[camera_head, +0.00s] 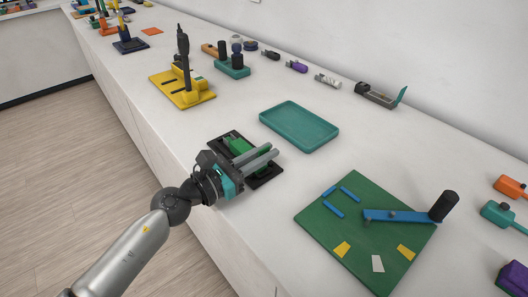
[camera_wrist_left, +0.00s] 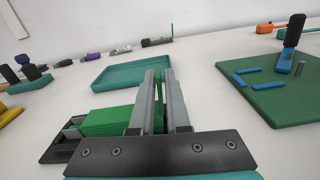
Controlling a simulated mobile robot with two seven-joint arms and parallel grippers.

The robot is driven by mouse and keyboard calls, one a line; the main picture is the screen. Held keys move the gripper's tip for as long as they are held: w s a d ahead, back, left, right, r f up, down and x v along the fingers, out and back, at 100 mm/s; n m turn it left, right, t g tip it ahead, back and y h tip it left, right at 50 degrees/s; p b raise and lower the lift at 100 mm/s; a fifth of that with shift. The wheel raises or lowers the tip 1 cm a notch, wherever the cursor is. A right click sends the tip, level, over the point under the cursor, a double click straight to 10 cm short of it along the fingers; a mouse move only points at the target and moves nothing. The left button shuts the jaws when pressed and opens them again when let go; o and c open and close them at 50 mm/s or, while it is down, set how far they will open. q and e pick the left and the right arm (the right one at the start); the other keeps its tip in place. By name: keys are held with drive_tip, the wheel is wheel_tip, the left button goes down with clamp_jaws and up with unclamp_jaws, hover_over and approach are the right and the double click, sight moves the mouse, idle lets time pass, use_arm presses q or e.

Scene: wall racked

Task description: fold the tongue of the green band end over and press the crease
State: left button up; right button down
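A green band (camera_head: 235,143) lies on a black base (camera_head: 264,180) near the front edge of the counter. In the left wrist view its wide green body (camera_wrist_left: 106,121) is left of my fingers, on the black base (camera_wrist_left: 58,150). My left gripper (camera_head: 268,153) reaches over the base from the front. Its two grey fingers are parallel with a gap between them. In the left wrist view a thin upright green strip (camera_wrist_left: 158,108) shows between the fingers (camera_wrist_left: 160,78); contact is not clear. The gripper and its fingers hide part of the band. My right gripper is not in view.
A teal tray (camera_head: 300,126) lies just behind the base. A green board (camera_head: 330,232) with a blue lever (camera_head: 395,215) stands to the right. A yellow fixture (camera_head: 185,97) stands to the back left. Small tools line the wall. Bare counter lies between the base and the board.

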use_arm(q)
clamp_jaws()
drive_tip(key=shift+a, duration=0.1)
idle(1.2)
drive_tip(key=n, duration=0.1)
drive_tip(key=n+p, duration=0.1)
drive_tip(key=n, duration=0.1)
drive_tip(key=shift+w+a+r+n, duration=0.1)
drive_tip(key=shift+w+a+n, duration=0.2)
drive_tip(key=shift+w, duration=0.1)
drive_tip(key=shift+w+a+f+n+p, duration=0.15)
drive_tip(key=shift+n+p, duration=0.2)
drive_tip(key=shift+n, duration=0.45)
drive_tip(key=shift+w+a+f+n+p, duration=0.15)
drive_tip(key=shift+n+p, duration=0.2)
drive_tip(key=shift+n, duration=0.45)
drive_tip(key=shift+r, duration=0.1)
drive_tip(key=shift+o, duration=1.9)
unclamp_jaws()
